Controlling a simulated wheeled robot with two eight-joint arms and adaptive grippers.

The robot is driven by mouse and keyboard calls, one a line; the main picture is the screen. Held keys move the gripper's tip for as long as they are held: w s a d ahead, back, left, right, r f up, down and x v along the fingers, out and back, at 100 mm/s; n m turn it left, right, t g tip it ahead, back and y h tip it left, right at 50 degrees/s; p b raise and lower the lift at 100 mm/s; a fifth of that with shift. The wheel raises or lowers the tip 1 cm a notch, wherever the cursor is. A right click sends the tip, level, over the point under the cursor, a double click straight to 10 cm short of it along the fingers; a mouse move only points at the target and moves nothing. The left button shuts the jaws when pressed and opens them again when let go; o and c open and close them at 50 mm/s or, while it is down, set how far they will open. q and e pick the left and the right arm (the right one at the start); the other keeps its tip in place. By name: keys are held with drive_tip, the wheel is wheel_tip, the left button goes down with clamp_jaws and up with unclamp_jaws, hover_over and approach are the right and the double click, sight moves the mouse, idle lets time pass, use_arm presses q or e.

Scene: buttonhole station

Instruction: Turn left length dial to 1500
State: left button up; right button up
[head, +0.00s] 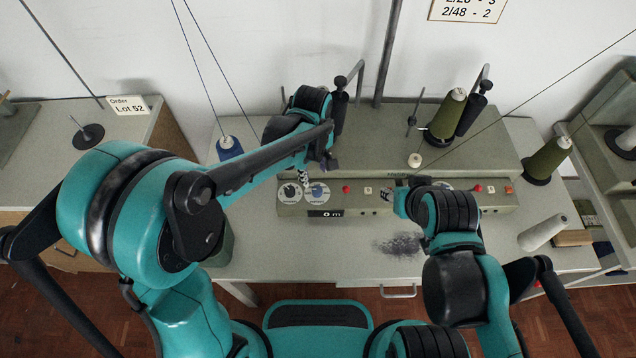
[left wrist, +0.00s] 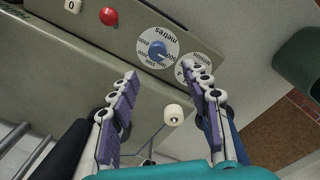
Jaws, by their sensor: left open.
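The left length dial (head: 317,192) is a white disc with a blue knob on the front panel of the grey-green machine. In the left wrist view the same dial (left wrist: 157,50) appears upside down, marked "metres"; its exact setting is too small to read. My left gripper (head: 304,178) is above the left pair of dials. In the left wrist view my left gripper (left wrist: 160,72) is open and empty, its fingers apart, with the blue knob just beyond the gap. A second dial (head: 290,192) sits beside it, partly hidden by a finger in the wrist view. The display (head: 325,213) reads 0 m.
A red button (head: 346,188) and a white button (head: 368,190) sit right of the dial. My right gripper (head: 398,200) hangs by the panel's middle; its fingers are unclear. A dark thread tangle (head: 398,244) lies on the table. A blue cone (head: 229,148) stands behind my left arm.

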sight(317, 189)
use_arm(q)
drive_tip(key=shift+w+d+f, duration=0.1)
drive_tip(key=shift+d+f, duration=0.25)
drive_tip(key=shift+f, duration=0.4)
wheel_tip(317, 189, down, 7)
drive_tip(key=b, duration=0.2)
drive_tip(key=shift+f+b, duration=0.15)
drive_tip(key=shift+b, duration=0.2)
clamp_jaws()
